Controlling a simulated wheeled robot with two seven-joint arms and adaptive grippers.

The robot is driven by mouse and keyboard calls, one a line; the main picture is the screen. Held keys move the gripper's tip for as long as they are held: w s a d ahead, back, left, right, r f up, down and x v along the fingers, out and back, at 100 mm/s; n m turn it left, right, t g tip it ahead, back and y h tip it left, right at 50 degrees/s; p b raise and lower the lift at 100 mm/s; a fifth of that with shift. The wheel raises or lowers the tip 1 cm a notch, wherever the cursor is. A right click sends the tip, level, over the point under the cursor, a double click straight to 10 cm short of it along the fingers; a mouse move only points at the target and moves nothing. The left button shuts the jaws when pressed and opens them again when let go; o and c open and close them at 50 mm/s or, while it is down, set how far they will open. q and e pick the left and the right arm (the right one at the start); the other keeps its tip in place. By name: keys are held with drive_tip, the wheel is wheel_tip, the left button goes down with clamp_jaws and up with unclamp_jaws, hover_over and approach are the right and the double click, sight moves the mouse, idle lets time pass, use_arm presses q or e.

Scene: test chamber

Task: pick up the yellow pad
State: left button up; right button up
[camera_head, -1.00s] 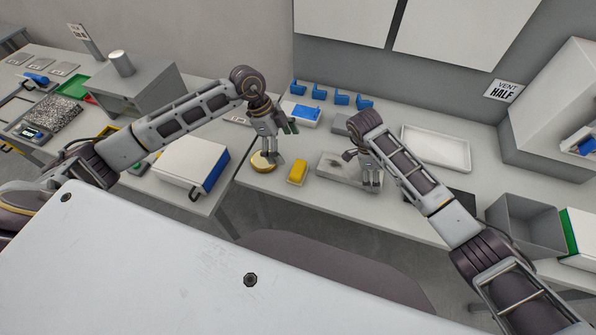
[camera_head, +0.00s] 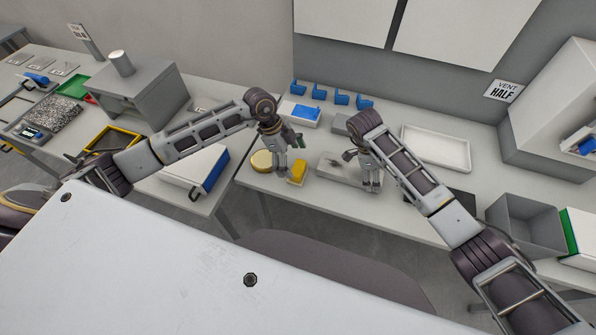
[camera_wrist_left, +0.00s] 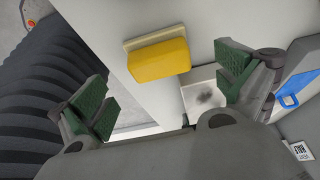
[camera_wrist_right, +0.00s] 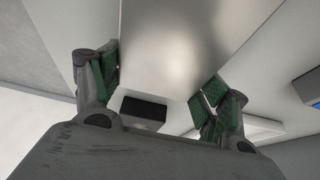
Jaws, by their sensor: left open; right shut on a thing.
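The yellow pad (camera_head: 298,172) is a small block near the front edge of the table. In the left wrist view the yellow pad (camera_wrist_left: 158,60) shows a thin cream layer along one side. My left gripper (camera_head: 282,174) is open and empty, just left of the pad. In the left wrist view the pad lies ahead, between the lines of the spread fingers, apart from them. My right gripper (camera_head: 370,187) is shut on the grey metal plate (camera_head: 338,166), which has a dark smudge. The plate (camera_wrist_right: 175,40) also fills the gap between its fingers in the right wrist view.
A round tan disc (camera_head: 261,161) lies left of the pad, close to my left gripper. Blue hooks (camera_head: 319,94), a white-and-blue box (camera_head: 301,113) and a white tray (camera_head: 436,147) are further back. A grey bin (camera_head: 527,228) stands at the right.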

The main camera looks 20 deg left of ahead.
sight(297, 167)
use_arm(q)
drive_tip(key=shift+x, duration=2.65)
drive_tip(key=c, duration=1.2)
drive_tip(key=shift+r, duration=0.2)
drive_tip(key=shift+r, duration=4.85)
drive_tip(key=o, duration=0.5)
drive_tip(key=shift+c, duration=1.4)
